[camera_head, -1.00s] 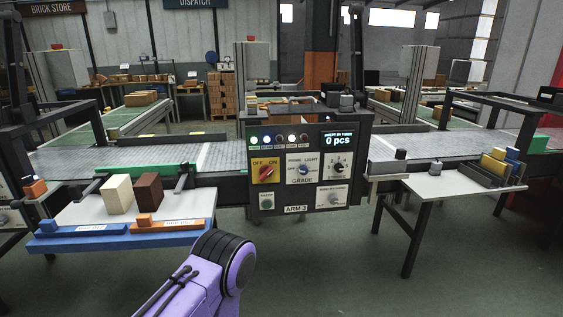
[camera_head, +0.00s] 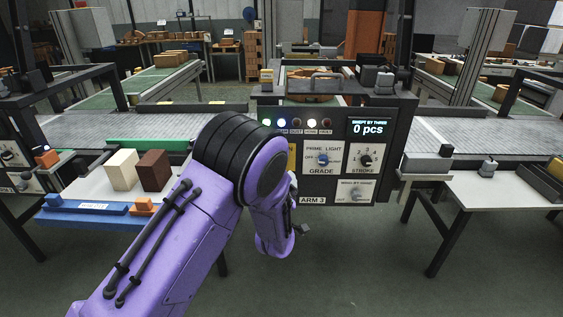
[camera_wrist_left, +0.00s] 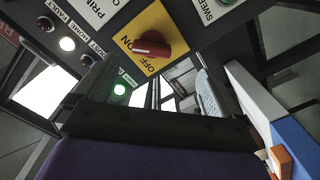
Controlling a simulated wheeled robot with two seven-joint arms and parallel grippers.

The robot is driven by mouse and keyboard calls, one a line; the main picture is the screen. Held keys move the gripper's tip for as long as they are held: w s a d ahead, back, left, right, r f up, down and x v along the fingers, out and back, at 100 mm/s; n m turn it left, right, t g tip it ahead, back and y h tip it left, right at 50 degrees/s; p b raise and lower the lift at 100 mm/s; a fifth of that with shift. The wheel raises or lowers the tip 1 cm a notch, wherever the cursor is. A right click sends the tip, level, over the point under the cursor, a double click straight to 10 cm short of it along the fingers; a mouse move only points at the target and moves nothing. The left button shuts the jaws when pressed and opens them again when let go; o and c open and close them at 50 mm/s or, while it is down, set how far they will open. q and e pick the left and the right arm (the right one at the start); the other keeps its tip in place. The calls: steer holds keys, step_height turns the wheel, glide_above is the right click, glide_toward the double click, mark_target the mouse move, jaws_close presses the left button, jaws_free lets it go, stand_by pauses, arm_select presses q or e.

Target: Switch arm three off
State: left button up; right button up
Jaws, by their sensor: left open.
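The ARM 3 control panel (camera_head: 336,150) stands in the middle of the head view. Its display (camera_head: 369,127) reads 0 pcs, and its green and white lamps glow. The red rotary switch (camera_wrist_left: 152,48) sits on a yellow OFF/ON plate (camera_wrist_left: 158,22) in the left wrist view; I cannot tell its setting. In the head view my arm covers the switch, leaving a sliver of yellow plate. My left gripper (camera_wrist_left: 152,75) is open and empty, its fingers apart below the switch in the wrist picture. My right gripper is out of view.
A table with a cream block (camera_head: 121,170), a brown block (camera_head: 155,171) and a blue tray edge (camera_head: 80,215) stands left. A white table (camera_head: 490,190) stands right. A conveyor (camera_head: 450,135) runs behind.

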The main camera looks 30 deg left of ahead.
arm_select(q)
steer(key=x, duration=0.3)
steer(key=r+p+x, duration=0.1)
steer(key=x, duration=0.7)
steer(key=shift+d+r+p, duration=0.1)
steer(key=shift+r+p, duration=0.2)
steer(key=shift+p, duration=0.05)
steer(key=c, duration=1)
